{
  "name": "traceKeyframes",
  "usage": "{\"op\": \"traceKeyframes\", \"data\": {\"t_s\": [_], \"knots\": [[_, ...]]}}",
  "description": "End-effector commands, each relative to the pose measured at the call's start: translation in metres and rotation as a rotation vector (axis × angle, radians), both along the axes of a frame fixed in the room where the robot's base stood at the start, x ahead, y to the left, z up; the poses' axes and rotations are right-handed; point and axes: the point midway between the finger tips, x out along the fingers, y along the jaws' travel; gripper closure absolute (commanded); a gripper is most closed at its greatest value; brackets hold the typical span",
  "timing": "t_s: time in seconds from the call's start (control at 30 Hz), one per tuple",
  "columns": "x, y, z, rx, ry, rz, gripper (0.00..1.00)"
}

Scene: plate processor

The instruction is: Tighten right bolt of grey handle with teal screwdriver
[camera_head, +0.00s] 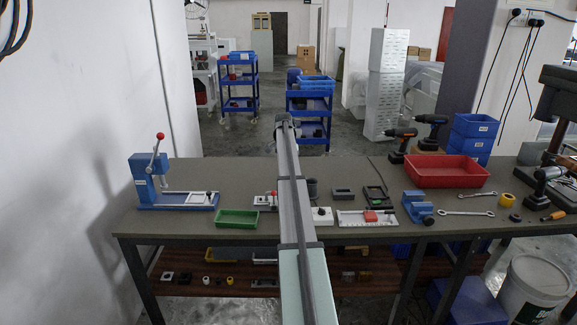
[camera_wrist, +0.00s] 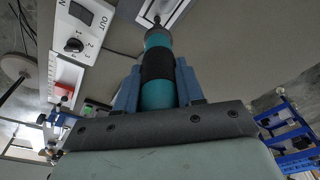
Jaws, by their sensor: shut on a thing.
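In the wrist view my gripper (camera_wrist: 158,92) is shut on the teal screwdriver (camera_wrist: 157,42), one blue finger on each side of its handle. The handle is teal with a black band, and its dark tip points away from my gripper. The tip end lies over or against a pale plate (camera_wrist: 172,8) at the top edge. I cannot tell whether it touches a bolt. The grey handle and its right bolt are not clearly visible. In the head view my arm hides my gripper and the screwdriver.
A white control box (camera_wrist: 82,28) with a knob is left of the screwdriver. On the table (camera_head: 245,175) are a blue press (camera_head: 147,180), a green tray (camera_head: 237,218), a red bin (camera_head: 446,171), a blue vise (camera_head: 418,207) and wrenches (camera_head: 465,212). Free table lies at the back left.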

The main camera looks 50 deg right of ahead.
Motion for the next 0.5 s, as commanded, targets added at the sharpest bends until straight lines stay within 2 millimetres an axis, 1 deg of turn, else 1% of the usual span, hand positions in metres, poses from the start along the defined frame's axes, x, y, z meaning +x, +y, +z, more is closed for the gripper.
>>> {"op": "traceKeyframes", "data": {"t_s": [0.5], "knots": [[0.0000,-0.0001,-0.0047,0.000,0.000,0.000,0.99]]}}
